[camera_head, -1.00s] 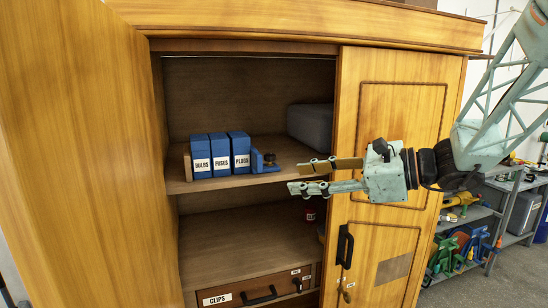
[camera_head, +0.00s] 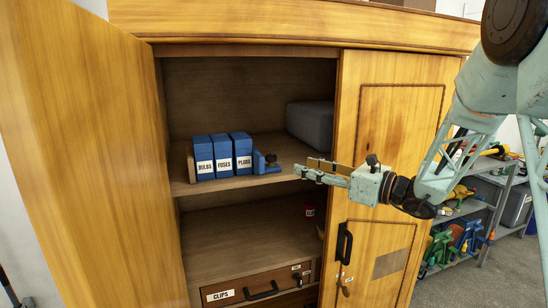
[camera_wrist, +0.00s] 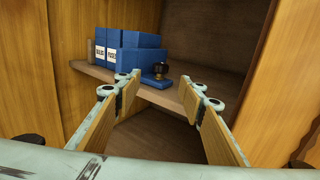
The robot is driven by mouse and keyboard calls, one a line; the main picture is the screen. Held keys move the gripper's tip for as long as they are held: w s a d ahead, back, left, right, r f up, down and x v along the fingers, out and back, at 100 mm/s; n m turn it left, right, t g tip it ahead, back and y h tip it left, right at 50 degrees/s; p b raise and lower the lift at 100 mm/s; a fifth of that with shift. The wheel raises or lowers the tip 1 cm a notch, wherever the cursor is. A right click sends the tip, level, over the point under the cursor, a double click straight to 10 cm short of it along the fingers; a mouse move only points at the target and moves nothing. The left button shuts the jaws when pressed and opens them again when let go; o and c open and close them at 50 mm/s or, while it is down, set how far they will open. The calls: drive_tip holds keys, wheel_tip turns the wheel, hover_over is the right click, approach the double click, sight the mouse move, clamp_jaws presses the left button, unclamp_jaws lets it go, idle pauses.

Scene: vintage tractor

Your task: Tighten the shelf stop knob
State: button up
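The shelf stop is a blue bracket (camera_head: 262,164) on the upper shelf, at the right end of the row of blue boxes. Its small dark knob (camera_head: 270,158) sits on top of its base. In the wrist view the knob (camera_wrist: 160,69) has a brassy lower part and stands on the blue base (camera_wrist: 156,82). My gripper (camera_head: 312,168) is to the right of the stop in the head view, in front of the shelf and apart from the knob. In the wrist view its two fingers (camera_wrist: 163,84) are spread with nothing between them.
Blue boxes labelled BULBS, FUSES and PLUGS (camera_head: 222,157) stand left of the stop. A grey case (camera_head: 311,128) lies at the shelf's back right. The closed right door (camera_head: 390,130) and open left door (camera_head: 90,150) flank the opening. A CLIPS drawer (camera_head: 240,290) is below.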

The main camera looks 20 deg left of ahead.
sight(273, 159)
drive_tip(key=shift+w+a, duration=0.15)
idle(0.4)
drive_tip(key=shift+p+x, duration=0.5)
drive_tip(key=shift+x, duration=6.25)
drive_tip(key=shift+f, duration=0.1)
drive_tip(key=c, duration=0.9)
drive_tip(key=shift+s+a+m+t+h+b, duration=0.1)
drive_tip(key=shift+m+t+h+b, duration=0.7)
drive_tip(key=shift+b, duration=0.75)
drive_tip(key=shift+s+m+t+h+b, duration=0.1)
drive_tip(key=shift+m+t+h+b, duration=0.15)
drive_tip(key=shift+m+t+b, duration=0.75)
drive_tip(key=shift+s+a+m+t+h+b, duration=0.1)
drive_tip(key=shift+m+t+h+b, duration=0.35)
drive_tip(key=shift+t+b, duration=1.15)
drive_tip(key=m+h+b, duration=0.1)
drive_tip(key=h+b, duration=0.1)
drive_tip(key=b, duration=0.5)
drive_tip(key=shift+t, duration=0.4)
drive_tip(key=shift+m+t+h+b, duration=0.3)
drive_tip(key=shift+m+b, duration=0.15)
drive_tip(key=shift+b, duration=0.8)
